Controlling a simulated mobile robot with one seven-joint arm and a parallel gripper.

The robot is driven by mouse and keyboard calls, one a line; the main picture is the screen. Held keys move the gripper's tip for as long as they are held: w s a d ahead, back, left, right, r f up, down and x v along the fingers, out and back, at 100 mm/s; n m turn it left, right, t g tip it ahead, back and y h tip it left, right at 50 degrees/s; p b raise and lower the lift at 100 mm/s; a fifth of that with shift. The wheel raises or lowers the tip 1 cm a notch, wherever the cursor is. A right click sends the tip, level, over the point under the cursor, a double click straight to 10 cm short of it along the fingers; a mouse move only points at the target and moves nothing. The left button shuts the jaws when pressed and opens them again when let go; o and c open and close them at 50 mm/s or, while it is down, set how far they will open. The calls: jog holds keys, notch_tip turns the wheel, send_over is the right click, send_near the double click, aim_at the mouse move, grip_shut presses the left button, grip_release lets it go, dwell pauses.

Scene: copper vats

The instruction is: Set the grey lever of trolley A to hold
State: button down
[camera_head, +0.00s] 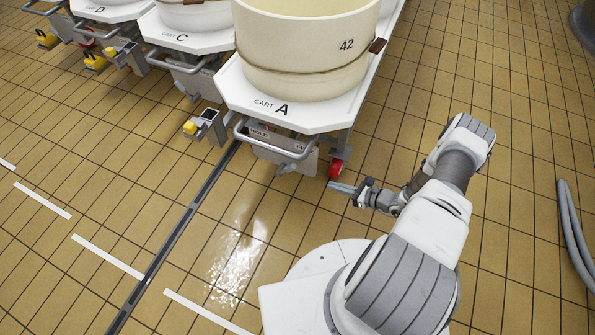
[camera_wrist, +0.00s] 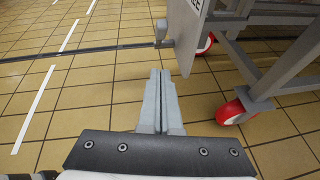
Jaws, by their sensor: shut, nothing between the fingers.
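Trolley A (camera_head: 306,119) is a white cart marked "CART A" with a cream vat numbered 42 on it. Below its front edge hangs a pale label plate (camera_head: 270,146), with "HOLD" at its left and a partly readable word beginning with F at its right. A grey part that looks like the lever (camera_head: 287,168) shows at the plate's lower edge; its setting is unclear. My gripper (camera_head: 334,187) is shut and empty, low in front of the cart and right of the plate. In the wrist view its fingers (camera_wrist: 160,73) are together, apart from the plate (camera_wrist: 186,32).
Red wheels (camera_head: 337,168) stand under the cart; one shows close at right in the wrist view (camera_wrist: 236,110). A grey handle bar (camera_head: 265,147) crosses before the plate. Trolleys C (camera_head: 190,42) and D (camera_head: 108,10) stand left. Tiled floor in front is clear.

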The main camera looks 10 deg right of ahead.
dwell(0.4)
jog(key=b, duration=0.4)
send_near(286, 169)
jog(key=shift+w+a+f, duration=0.65)
jog(key=shift+w+f, duration=0.15)
jog(key=shift+w, duration=0.45)
jog(key=shift+r, duration=0.15)
